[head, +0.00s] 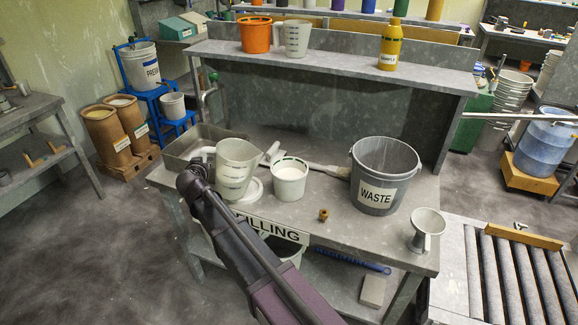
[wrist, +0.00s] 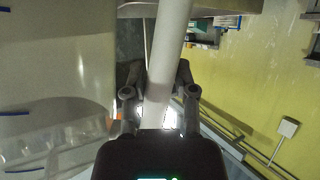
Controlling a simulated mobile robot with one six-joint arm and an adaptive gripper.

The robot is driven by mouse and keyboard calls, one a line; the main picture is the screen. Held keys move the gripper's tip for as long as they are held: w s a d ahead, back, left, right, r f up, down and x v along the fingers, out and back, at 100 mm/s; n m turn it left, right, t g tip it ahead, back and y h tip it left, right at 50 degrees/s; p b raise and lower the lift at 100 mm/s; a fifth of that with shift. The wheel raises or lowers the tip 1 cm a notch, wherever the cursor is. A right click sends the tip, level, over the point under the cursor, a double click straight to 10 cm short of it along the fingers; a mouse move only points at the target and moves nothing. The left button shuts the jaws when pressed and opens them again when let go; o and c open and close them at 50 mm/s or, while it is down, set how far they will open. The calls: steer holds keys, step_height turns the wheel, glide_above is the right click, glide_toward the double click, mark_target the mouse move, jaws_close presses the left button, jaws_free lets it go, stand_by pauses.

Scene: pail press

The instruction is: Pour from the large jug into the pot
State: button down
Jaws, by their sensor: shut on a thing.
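The large jug (head: 236,172) is translucent, with dark measuring marks. It looks near upright, at the left of the bench beside the pot. My gripper (wrist: 160,91) is shut on the jug's pale handle (wrist: 168,45), one finger on each side. The jug's wall (wrist: 55,70) fills the left of the wrist view. In the head view my arm hides part of the handle. The pot (head: 289,184) is a small white tub with a green-marked rim and white contents, standing on the bench just right of the jug. I cannot tell how full the jug is.
A grey WASTE pail (head: 384,163) stands right of the pot. A metal funnel cup (head: 427,229) is at the bench's right corner, and a small brown piece (head: 323,215) lies in front. A white lid (head: 250,189), a brush (head: 328,170) and a metal tray (head: 178,157) are close by.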

mark_target(223, 148)
steer(key=shift+w+d+r+m+y+p, duration=0.1)
steer(key=shift+d+r+m+y+p, duration=0.2)
steer(key=shift+r+p, duration=0.25)
steer(key=shift+d+r+m+y+p, duration=0.3)
steer(key=shift+r+p, duration=0.15)
steer(key=shift+r, duration=0.2)
steer(key=shift+w+d+r+m+y+p, duration=0.1)
steer(key=shift+d+r+m+y+p, duration=0.15)
steer(key=shift+r+p, duration=0.3)
steer(key=shift+d+f+m+y+b, duration=0.1)
steer(key=shift+d+m+y+b, duration=0.2)
steer(key=shift+d+m, duration=0.35)
steer(key=shift+w+d+r+m+y+p, duration=0.2)
steer(key=shift+d+r+m+p, duration=0.1)
steer(key=shift+d+r+p, duration=0.25)
steer(key=shift+w+d+r+m+y+p, duration=0.15)
steer(key=shift+d+r+m+p, duration=0.15)
steer(key=shift+d+r, duration=0.3)
steer(key=shift+d+r+m+y, duration=0.4)
steer(key=shift+d+r+m, duration=0.15)
steer(key=shift+d+m, duration=0.05)
steer(key=shift+d+r+p, duration=0.1)
steer(key=shift+r+p, duration=0.05)
steer(key=shift+p, duration=0.2)
steer(key=shift+d+r, duration=0.1)
steer(key=shift+r, duration=0.05)
steer(key=shift+d+r+p, duration=0.1)
steer(key=shift+r+p, duration=0.1)
steer(key=shift+p, duration=0.1)
